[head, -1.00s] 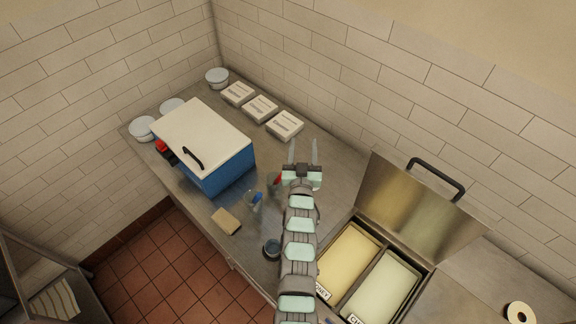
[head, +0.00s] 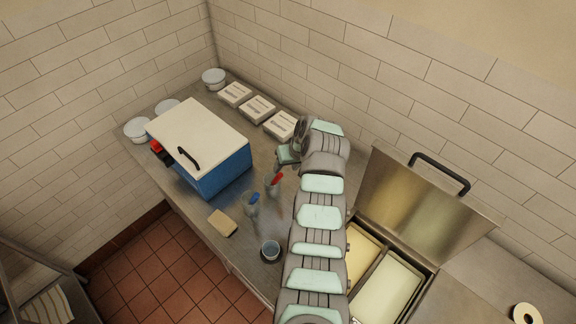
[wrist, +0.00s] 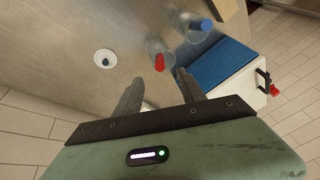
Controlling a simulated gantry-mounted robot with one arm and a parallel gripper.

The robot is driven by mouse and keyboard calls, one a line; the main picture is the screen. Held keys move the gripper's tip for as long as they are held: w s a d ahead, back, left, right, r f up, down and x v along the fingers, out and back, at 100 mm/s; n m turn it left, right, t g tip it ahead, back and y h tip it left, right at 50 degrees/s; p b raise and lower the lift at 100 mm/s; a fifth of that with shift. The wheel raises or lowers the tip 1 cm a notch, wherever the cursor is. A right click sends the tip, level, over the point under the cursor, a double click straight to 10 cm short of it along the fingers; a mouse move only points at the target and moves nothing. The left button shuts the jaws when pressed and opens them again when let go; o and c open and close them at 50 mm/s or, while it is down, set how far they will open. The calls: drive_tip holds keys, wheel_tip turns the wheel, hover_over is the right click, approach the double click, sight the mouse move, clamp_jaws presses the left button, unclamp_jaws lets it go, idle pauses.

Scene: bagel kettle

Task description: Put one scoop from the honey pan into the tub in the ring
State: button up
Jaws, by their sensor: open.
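The honey pan (head: 364,247) is the left of two pans in the steel well in the head view. My arm covers much of it and its label. A small tub (head: 270,248) stands in a dark ring near the counter's front edge, left of my arm. Two clear containers beyond it hold a blue-handled tool (head: 253,198) and a red-handled tool (head: 276,181). The red handle (wrist: 159,63) and blue handle (wrist: 200,25) also show in the wrist view. My gripper (wrist: 162,80) is open and empty, with the red handle just beyond its fingertips in the picture.
A blue cooler with a white lid (head: 203,135) stands left of the tools, and a tan block (head: 223,223) lies near the front edge. A raised steel lid (head: 425,208) stands behind the pans. The wrist view shows a small white dish (wrist: 105,62) with a dark centre.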

sight(278, 177)
drive_tip(key=b+x, duration=0.7)
drive_tip(key=x, duration=0.1)
drive_tip(key=shift+f, duration=0.45)
drive_tip(key=b+x, duration=0.2)
drive_tip(key=b, duration=0.1)
drive_tip(key=shift+b, duration=0.35)
drive_tip(key=shift+w+a, duration=0.1)
clamp_jaws()
drive_tip(key=shift+r, duration=0.1)
drive_tip(key=shift+r+p, duration=1.9)
drive_tip(key=shift+r, duration=0.85)
wheel_tip(278, 177, up, 7)
drive_tip(key=p, duration=0.2)
drive_tip(key=shift+r, duration=0.2)
